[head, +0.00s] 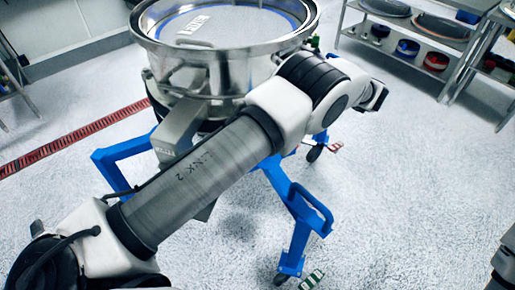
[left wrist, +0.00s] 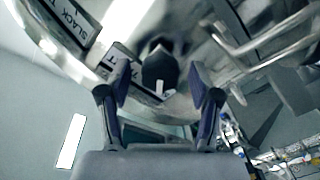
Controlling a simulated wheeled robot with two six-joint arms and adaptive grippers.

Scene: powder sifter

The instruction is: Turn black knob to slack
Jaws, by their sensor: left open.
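The black knob (left wrist: 160,68) shows in the left wrist view, between and just beyond the fingertips of my left gripper (left wrist: 159,82). The gripper is open, with a finger on either side; I cannot tell whether either touches the knob. A white mark on the knob points toward the gripper's palm. A SLACK label (left wrist: 70,24) lies to the upper left, and a TIGHT label (left wrist: 122,64) is close left of the knob. In the head view the steel sifter (head: 228,62) stands on a blue frame; I cannot make out the knob there. My right gripper is not in view.
The blue wheeled frame (head: 297,235) stands below the sifter, partly behind my left arm. A shelf rack (head: 405,50) with bowls and trays stands at the back right. A red floor strip (head: 75,137) runs at the left. The floor at right is mostly clear.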

